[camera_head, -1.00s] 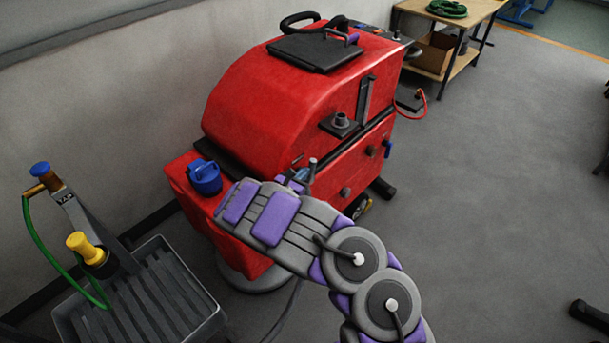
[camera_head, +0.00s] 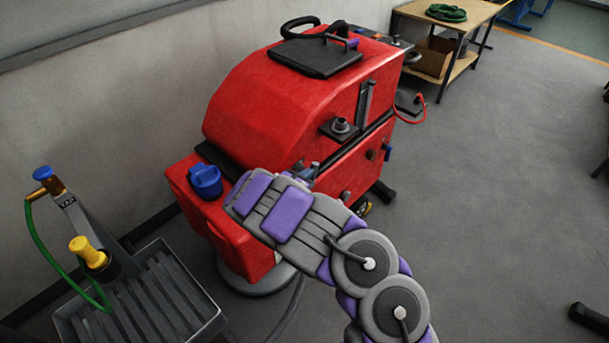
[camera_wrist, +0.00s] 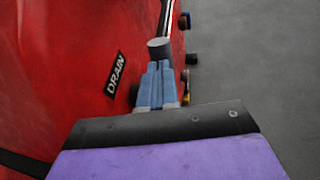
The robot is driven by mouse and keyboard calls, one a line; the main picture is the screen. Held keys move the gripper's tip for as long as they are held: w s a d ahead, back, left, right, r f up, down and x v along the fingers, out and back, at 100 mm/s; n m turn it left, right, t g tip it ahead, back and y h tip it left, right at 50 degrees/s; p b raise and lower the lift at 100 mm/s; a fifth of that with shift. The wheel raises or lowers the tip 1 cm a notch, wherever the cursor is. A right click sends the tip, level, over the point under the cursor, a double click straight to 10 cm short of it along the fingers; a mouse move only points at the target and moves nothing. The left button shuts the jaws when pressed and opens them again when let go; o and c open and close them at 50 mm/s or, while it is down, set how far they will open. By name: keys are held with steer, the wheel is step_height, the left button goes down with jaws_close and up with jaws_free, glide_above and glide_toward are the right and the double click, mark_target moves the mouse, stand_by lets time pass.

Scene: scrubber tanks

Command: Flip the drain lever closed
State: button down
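The red scrubber tank (camera_head: 265,110) stands against the wall. In the wrist view, a black DRAIN label (camera_wrist: 116,73) is on its red side. The blue-grey fingers of my gripper (camera_wrist: 157,85) lie side by side, pressed together, pointing along the tank's side to the right of the label. A grey cylindrical end, seemingly of the drain lever (camera_wrist: 158,48), shows right at the fingertips. I cannot tell whether it is gripped or only touched. In the head view, the lever's grey tip (camera_head: 314,168) shows just past my forearm, which hides most of my gripper.
A blue cap (camera_head: 205,181) sits on the tank's lower front ledge. A slatted grey tray (camera_head: 160,300) stands at lower left.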

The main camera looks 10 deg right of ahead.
mark_target(318, 165)
steer(key=d+g+y+p, duration=0.1)
steer(key=p, duration=0.1)
steer(key=w+d+r+g+y+p, duration=0.1)
steer(key=p, duration=0.1)
steer(key=shift+w+d+r+m+y, duration=0.1)
steer(key=shift+w+m+y, duration=0.05)
steer(key=shift+m+y, duration=0.15)
steer(key=y+p, duration=0.1)
steer(key=p, duration=0.1)
steer(key=d+g+p, duration=0.1)
steer(key=p, duration=0.1)
steer(key=w+f+g+y+p, duration=0.1)
steer(key=p, duration=0.1)
steer(key=shift+w+d+y+p, duration=0.1)
steer(key=shift+d+y+p, duration=0.15)
steer(key=shift+y+p, duration=0.05)
steer(key=shift+w+d+g+p, duration=0.1)
steer(key=shift+w+g+p, duration=0.05)
steer(key=shift+g+p, duration=0.25)
steer(key=shift+w+d+f+p, duration=0.1)
steer(key=shift+d+p, duration=0.1)
steer(key=shift+p, duration=0.2)
steer(key=shift+w+d+f+p, duration=0.15)
steer(key=shift+d+f+p, duration=0.2)
steer(key=shift+p, duration=0.15)
steer(key=shift+w+d+f+b, duration=0.65)
steer(key=shift+w+d+f, duration=0.05)
steer(key=shift+d+f, duration=0.3)
steer(key=shift+s+f, duration=0.15)
steer(key=shift+f, duration=0.05)
